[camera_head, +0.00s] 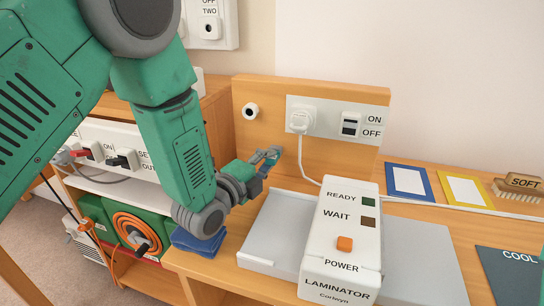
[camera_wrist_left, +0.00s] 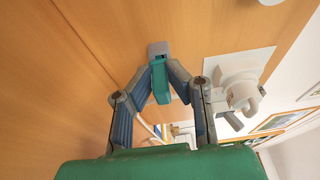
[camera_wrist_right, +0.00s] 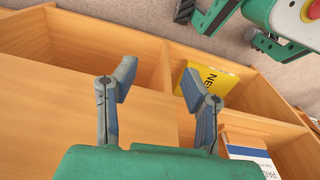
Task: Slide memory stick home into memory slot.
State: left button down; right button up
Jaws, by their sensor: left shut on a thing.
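The memory stick is a small teal block with a grey end (camera_wrist_left: 160,72). My left gripper (camera_wrist_left: 162,78) is shut on it, with a fingertip on each side. In the head view my left gripper (camera_head: 264,163) is in front of the wooden back panel, left of the laminator, with the stick (camera_head: 273,151) showing small at its tips. I cannot make out a memory slot for certain in any view. My right gripper (camera_wrist_right: 158,88) is open and empty above wooden shelving; it is not in the head view.
The white laminator (camera_head: 341,240) stands on the bench. A plugged socket (camera_head: 301,118), an ON/OFF switch (camera_head: 349,125) and a round white fitting (camera_head: 251,111) are on the panel. A blue cloth (camera_head: 197,243) lies at the bench's left end. A yellow item (camera_wrist_right: 215,85) stands in the shelving.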

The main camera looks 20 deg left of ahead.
pick_arm(q)
jog(key=shift+s+d+f, duration=0.15)
jog(key=shift+s+d, duration=0.2)
jog(key=shift+s, duration=0.1)
jog(key=shift+s+d, duration=0.1)
jog(key=shift+d, duration=0.05)
jog(key=shift+v, duration=0.95)
